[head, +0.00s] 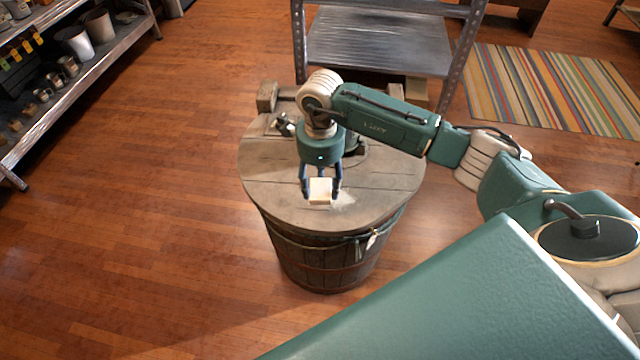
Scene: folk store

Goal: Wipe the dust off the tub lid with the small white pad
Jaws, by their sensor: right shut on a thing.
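The tub (325,262) is a dark wooden barrel-like vessel with metal bands, in the middle of the head view. Its round, grey-brown plank lid (272,180) lies on top. My right gripper (320,190) points down over the front half of the lid and is shut on the small white pad (320,191). The pad is at or very near the lid surface; I cannot tell if it touches. My left gripper is not in view.
A metal shelf rack (378,40) stands close behind the tub. Another shelf with pots and mugs (75,62) is at the left. Small dark items sit on the lid's back left. A striped rug (550,88) lies at the right. The wooden floor left of the tub is clear.

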